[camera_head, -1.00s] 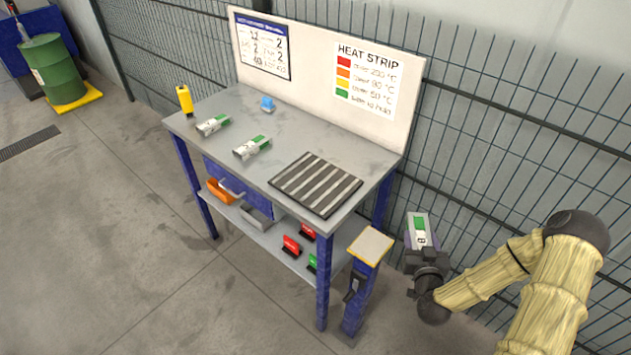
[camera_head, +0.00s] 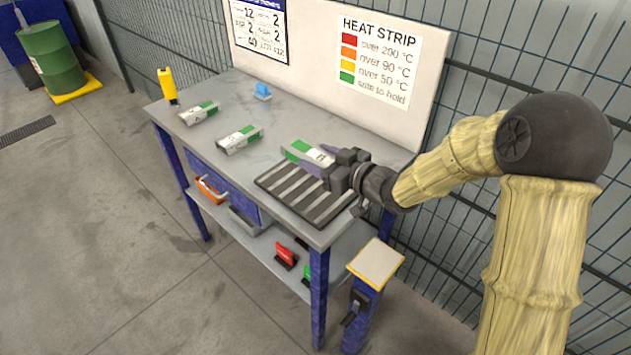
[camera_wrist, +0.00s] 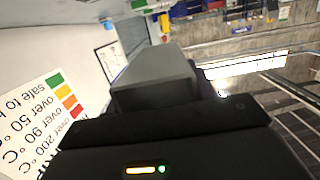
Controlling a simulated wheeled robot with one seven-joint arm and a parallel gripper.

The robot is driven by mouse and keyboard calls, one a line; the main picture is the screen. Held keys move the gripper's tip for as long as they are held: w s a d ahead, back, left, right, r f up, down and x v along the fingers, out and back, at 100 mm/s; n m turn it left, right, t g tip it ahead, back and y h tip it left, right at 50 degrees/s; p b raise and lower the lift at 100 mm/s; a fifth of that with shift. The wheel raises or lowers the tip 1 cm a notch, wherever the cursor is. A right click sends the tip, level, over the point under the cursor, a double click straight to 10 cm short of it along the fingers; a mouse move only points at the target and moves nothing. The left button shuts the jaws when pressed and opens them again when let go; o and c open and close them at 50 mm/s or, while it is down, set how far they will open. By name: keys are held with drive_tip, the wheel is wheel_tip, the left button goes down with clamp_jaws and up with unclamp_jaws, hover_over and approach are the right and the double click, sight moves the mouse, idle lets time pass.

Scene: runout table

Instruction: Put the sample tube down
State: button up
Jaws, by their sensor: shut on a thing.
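The sample tube (camera_head: 307,153), a grey rectangular block with a green and white label, is held in my gripper (camera_head: 335,167). My gripper is shut on its right end, at the right of the table. The tube lies over the back part of the black and grey striped mat (camera_head: 301,206) in the head view; I cannot tell whether it touches. In the wrist view the held tube (camera_wrist: 155,75) is a plain grey block pointing away from the jaws.
Two similar labelled blocks (camera_head: 240,138) (camera_head: 198,112) lie on the table (camera_head: 288,113) to the left. A yellow device (camera_head: 168,85) and a blue item (camera_head: 262,91) stand farther back. A HEAT STRIP sign (camera_head: 379,62) is on the back panel. A post with a pale top (camera_head: 376,263) stands at the front right.

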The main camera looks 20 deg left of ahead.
drive_tip(key=shift+s+r, duration=0.1)
hover_over(319, 198)
drive_tip(key=f, duration=0.6)
drive_tip(key=shift+w+f, duration=0.2)
drive_tip(key=shift+w, duration=0.1)
drive_tip(key=shift+s+a, duration=0.15)
drive_tip(key=shift+s, duration=0.15)
wheel_tip(319, 198, down, 4)
drive_tip(key=shift+w+r+b, duration=0.15)
drive_tip(key=shift+r+b, duration=0.1)
drive_tip(key=shift+b, duration=0.15)
drive_tip(key=shift+f, duration=0.1)
drive_tip(key=shift+f, duration=0.2)
drive_tip(key=o, duration=1.1)
